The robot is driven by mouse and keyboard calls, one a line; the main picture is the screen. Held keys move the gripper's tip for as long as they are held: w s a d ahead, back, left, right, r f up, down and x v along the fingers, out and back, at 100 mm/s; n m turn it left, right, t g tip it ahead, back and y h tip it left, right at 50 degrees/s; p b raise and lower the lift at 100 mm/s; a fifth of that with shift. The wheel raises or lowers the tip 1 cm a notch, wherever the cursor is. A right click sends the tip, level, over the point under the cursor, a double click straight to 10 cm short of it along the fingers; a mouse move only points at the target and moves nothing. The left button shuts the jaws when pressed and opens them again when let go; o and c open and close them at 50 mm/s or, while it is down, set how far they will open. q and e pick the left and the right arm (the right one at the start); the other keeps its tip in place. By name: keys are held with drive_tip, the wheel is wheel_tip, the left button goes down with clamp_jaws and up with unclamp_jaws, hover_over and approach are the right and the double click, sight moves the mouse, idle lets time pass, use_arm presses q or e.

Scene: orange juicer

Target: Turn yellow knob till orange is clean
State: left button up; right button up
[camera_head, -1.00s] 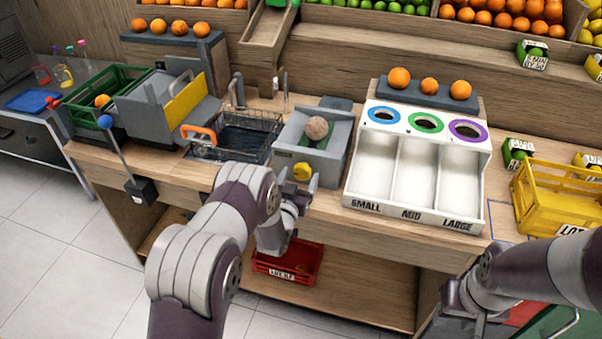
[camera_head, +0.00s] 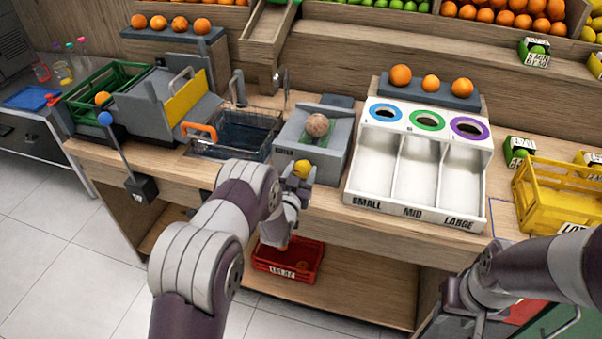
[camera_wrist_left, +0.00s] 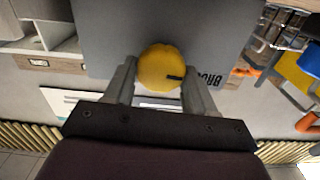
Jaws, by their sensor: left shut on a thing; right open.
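The yellow knob (camera_head: 302,168) is on the front of a grey box machine (camera_head: 283,143). My left gripper (camera_head: 297,177) is at the knob. In the left wrist view its two fingers are on either side of the yellow knob (camera_wrist_left: 160,68), shut on it. A dark mark shows on the knob's right side. The orange (camera_head: 317,125) sits in the machine's top opening and looks dull brown, not bright. My right gripper (camera_head: 480,325) is at the bottom right edge, far from the machine; its fingers are hardly visible.
A wire basket (camera_head: 243,132) with an orange handle is left of the machine. A white sorter (camera_head: 415,190) marked small, mid and large stands to its right. A red crate (camera_head: 287,262) is below. A yellow crate (camera_head: 552,200) is at far right.

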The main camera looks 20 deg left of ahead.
use_arm(q)
drive_tip(key=m+b, duration=0.1)
drive_tip(key=m, duration=0.1)
drive_tip(key=m+b, duration=0.1)
drive_tip(key=m, duration=0.1)
drive_tip(key=m+b, duration=0.1)
drive_tip(key=b, duration=0.1)
drive_tip(key=shift+d+f+m, duration=0.1)
drive_tip(key=shift+f+m, duration=0.15)
drive_tip(key=shift+m, duration=0.15)
drive_tip(key=m+b, duration=0.2)
drive_tip(key=m, duration=0.2)
drive_tip(key=shift+d+m+b, duration=0.1)
drive_tip(key=shift+m+b, duration=0.55)
drive_tip(key=shift+m, duration=0.25)
drive_tip(key=shift+r, duration=0.1)
drive_tip(key=o, duration=1)
drive_tip(key=shift+s, duration=0.1)
drive_tip(key=s, duration=1.2)
drive_tip(key=shift+s+a+b, duration=0.2)
drive_tip(key=shift+s+b, duration=0.1)
drive_tip(key=shift+b, duration=0.15)
